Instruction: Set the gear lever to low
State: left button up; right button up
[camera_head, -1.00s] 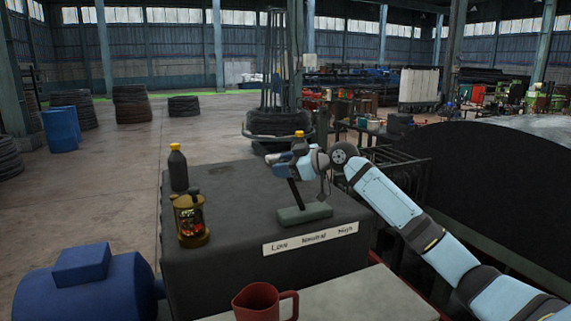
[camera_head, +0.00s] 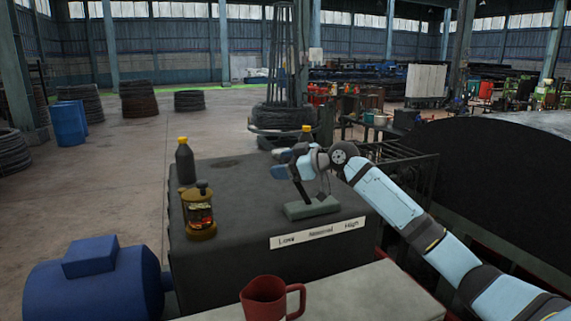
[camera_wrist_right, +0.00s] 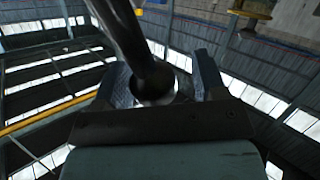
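The gear lever (camera_head: 302,192) is a dark rod rising from a grey-green base (camera_head: 313,207) on the dark block. It leans left, toward the "Low" end of the white label strip (camera_head: 318,233), which reads Low, Neutral, High. My right gripper (camera_head: 287,164) is at the lever's upper end, which it partly hides. In the right wrist view, the dark lever (camera_wrist_right: 128,38) passes between the two spread fingers of the right gripper (camera_wrist_right: 165,72). It lies close to the left finger, with a gap to the right one; whether it touches is unclear. My left gripper is out of view.
A dark bottle with yellow cap (camera_head: 185,163) and a brass lantern (camera_head: 200,216) stand on the block (camera_head: 230,250), left of the lever. Another yellow cap (camera_head: 306,128) shows behind my gripper. A red mug (camera_head: 264,299) stands in front; a blue motor (camera_head: 95,283) is at lower left.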

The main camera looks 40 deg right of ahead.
jog(key=shift+s+d+r, duration=0.1)
jog(key=shift+s+d, duration=0.25)
jog(key=b+v, duration=0.4)
jog(key=v, duration=0.9)
jog(key=shift+a, duration=0.2)
jog(key=shift+r, duration=0.1)
